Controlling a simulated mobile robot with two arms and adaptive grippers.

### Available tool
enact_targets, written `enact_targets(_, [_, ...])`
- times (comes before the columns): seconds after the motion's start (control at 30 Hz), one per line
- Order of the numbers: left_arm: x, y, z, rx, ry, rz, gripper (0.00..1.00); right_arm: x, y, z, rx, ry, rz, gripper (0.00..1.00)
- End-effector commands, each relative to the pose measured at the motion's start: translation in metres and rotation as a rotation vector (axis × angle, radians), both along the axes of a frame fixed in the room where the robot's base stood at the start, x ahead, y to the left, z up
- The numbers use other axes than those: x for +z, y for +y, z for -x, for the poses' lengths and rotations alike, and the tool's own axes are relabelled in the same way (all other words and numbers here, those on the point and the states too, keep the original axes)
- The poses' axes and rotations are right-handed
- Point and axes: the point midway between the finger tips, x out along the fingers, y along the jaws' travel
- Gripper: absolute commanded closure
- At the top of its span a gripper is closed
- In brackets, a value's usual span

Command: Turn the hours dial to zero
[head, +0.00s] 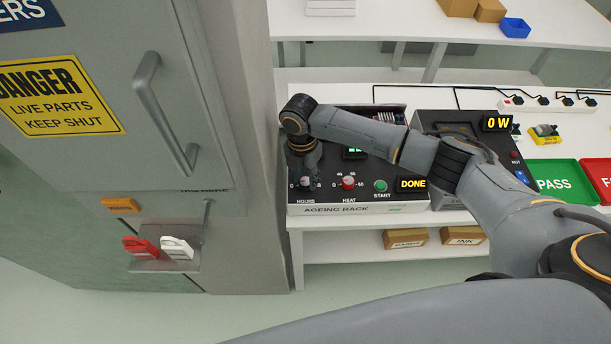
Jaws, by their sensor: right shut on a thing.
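The hours dial (305,184) is at the left end of the front panel of the ageing rack (345,197), above the label HOURS. A 0 is printed to its left and another mark to its right. My right gripper (305,174) points down from above and is shut on the hours dial. The gripper hides the top of the dial, so I cannot tell where its pointer stands. My left gripper is not in view.
Beside it are the red heat dial (348,183), the green start button (381,186) and a DONE display (412,184). A grey cabinet (230,140) stands close on the left. A green PASS tray (560,178) lies at right.

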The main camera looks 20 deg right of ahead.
Motion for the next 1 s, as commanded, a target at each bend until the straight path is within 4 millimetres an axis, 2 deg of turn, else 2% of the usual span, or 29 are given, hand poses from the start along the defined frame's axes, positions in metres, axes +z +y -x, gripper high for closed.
enact_targets(0.17, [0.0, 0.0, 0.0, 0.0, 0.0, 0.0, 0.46, -0.001, 0.001, 0.001, 0.003, 0.004, -0.001, 0.99])
enact_targets(0.2, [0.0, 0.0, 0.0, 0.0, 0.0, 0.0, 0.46, -0.001, 0.001, 0.002, 0.003, 0.004, -0.001, 0.62])
enact_targets(0.3, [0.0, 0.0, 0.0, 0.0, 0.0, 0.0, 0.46, -0.001, 0.001, 0.001, 0.002, 0.003, 0.0, 0.44])
enact_targets(0.67, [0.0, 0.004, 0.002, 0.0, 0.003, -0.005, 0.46, 0.004, 0.001, 0.0, 0.0, 0.0, -0.001, 0.44])
enact_targets(0.77, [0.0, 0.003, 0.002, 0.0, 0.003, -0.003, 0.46, 0.017, 0.002, -0.001, 0.001, -0.002, -0.002, 0.44])
enact_targets(1.0, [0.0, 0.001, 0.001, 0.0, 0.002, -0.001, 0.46, 0.067, 0.003, -0.004, 0.002, -0.004, -0.002, 0.44])
